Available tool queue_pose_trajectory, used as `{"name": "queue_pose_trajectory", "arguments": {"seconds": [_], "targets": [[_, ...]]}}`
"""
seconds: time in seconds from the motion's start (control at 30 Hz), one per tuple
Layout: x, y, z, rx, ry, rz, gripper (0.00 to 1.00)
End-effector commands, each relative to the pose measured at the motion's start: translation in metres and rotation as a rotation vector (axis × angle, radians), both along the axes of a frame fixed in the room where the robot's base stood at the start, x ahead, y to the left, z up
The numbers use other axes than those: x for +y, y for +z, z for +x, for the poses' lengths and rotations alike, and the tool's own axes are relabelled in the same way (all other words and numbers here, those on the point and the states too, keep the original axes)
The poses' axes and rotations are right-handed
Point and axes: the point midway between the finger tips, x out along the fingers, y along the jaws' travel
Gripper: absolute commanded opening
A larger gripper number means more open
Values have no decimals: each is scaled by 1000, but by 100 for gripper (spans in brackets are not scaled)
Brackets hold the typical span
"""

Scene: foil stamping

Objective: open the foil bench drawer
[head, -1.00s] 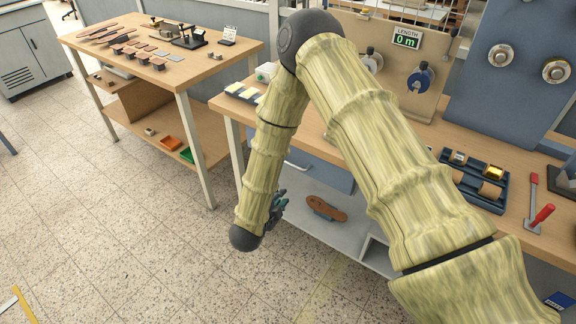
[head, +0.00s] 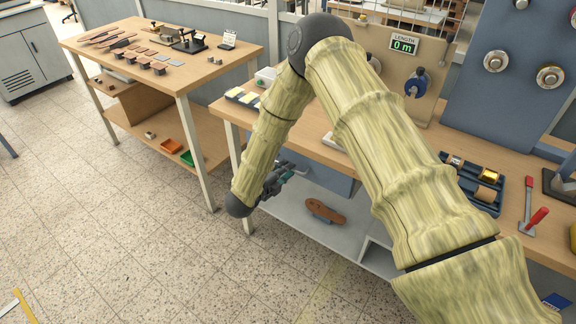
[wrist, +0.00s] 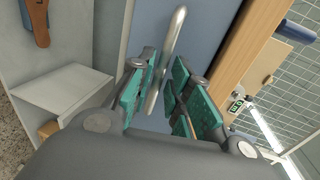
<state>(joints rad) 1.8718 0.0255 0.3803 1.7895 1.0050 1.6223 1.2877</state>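The foil bench drawer has a blue front (head: 335,181) under the wooden top of the foil bench (head: 310,128); it looks closed. In the wrist view the drawer front (wrist: 205,30) fills the top middle. Its pale metal bar handle (wrist: 166,55) runs down between the fingers of my gripper (wrist: 162,78). The teal finger pads stand apart on either side of the handle, with visible gaps. In the head view my gripper (head: 281,177) is at the left part of the drawer front, partly behind my arm, and the handle is hidden there.
A brown shoe-shaped item (head: 325,211) lies on the grey shelf below the drawer. A second wooden table (head: 190,72) with tools stands to the left. A dark tray (head: 470,187) and red-handled tools (head: 533,215) lie on the bench top. The floor in front is clear.

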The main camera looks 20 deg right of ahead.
Motion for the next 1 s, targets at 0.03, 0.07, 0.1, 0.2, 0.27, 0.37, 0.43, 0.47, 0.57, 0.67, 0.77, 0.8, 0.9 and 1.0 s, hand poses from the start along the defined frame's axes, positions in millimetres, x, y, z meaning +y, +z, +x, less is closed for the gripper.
{"name": "queue_pose_trajectory", "arguments": {"seconds": [0.03,0.07,0.1,0.2,0.27,0.37,0.43,0.47,0.57,0.67,0.77,0.8,0.9,1.0], "targets": [[-5,0,3,0,-1,0,19],[-7,-1,5,0,-1,0,19],[-10,-1,7,0,-2,0,19],[-14,-3,11,0,-1,0,19],[-16,-4,12,1,0,-1,19],[-16,-4,13,1,0,-1,19],[-17,-5,13,1,0,-1,19],[-17,-5,13,1,0,-1,19],[-16,-5,13,1,0,-1,19],[-16,-5,13,1,0,-1,3],[-16,-5,13,1,0,-1,0],[-16,-5,13,1,0,-1,0],[-16,-5,13,1,0,0,0],[-18,-5,13,1,-2,1,0]]}}
